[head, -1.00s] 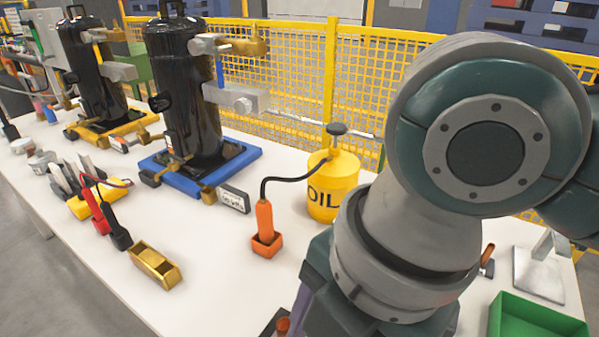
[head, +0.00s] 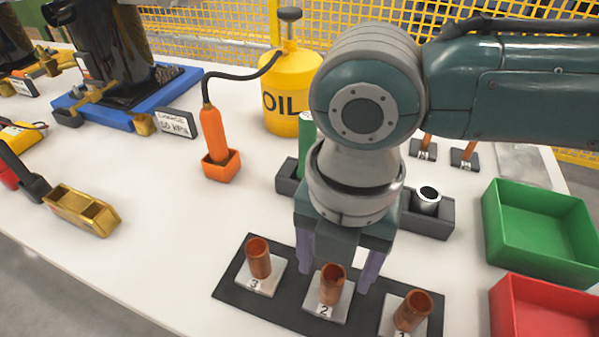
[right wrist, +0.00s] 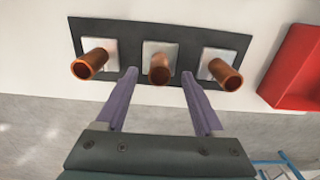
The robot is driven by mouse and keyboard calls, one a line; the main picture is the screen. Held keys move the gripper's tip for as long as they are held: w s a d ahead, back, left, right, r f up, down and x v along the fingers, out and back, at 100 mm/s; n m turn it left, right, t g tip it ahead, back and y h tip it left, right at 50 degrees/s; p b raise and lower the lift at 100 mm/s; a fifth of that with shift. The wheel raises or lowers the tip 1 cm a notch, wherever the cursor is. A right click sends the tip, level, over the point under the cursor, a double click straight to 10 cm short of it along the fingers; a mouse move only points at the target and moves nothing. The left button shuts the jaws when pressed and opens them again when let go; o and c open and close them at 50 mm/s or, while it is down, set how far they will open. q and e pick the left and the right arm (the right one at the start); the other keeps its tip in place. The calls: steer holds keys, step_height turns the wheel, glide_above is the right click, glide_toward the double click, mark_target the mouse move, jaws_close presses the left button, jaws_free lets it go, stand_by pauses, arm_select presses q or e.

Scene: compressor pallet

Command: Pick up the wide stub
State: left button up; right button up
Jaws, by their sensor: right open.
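Three copper stubs stand upright on numbered pale pads on a black mat (head: 285,300): the stub on pad 3 (head: 258,258), the stub on pad 2 (head: 332,285) and the stub on pad 1 (head: 413,309). I cannot tell for sure which is the wide one. My right gripper (head: 337,279) points down at the middle stub, open and empty. In the right wrist view the middle stub (right wrist: 158,69) shows between the fingertips (right wrist: 160,74), with a gap on each side. The other stubs are outside the fingers. My left gripper is out of view.
A green bin (head: 540,232) and a red bin (head: 545,310) stand at the right. Behind my gripper are a dark holder with a metal sleeve (head: 428,200) and a yellow oil can (head: 292,90). An orange-handled tool (head: 213,135) stands left. White table is clear at front left.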

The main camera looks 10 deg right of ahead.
step_height(320, 180, down, 2)
steer(key=shift+f, duration=0.1)
jaws_close()
stand_by(0.5)
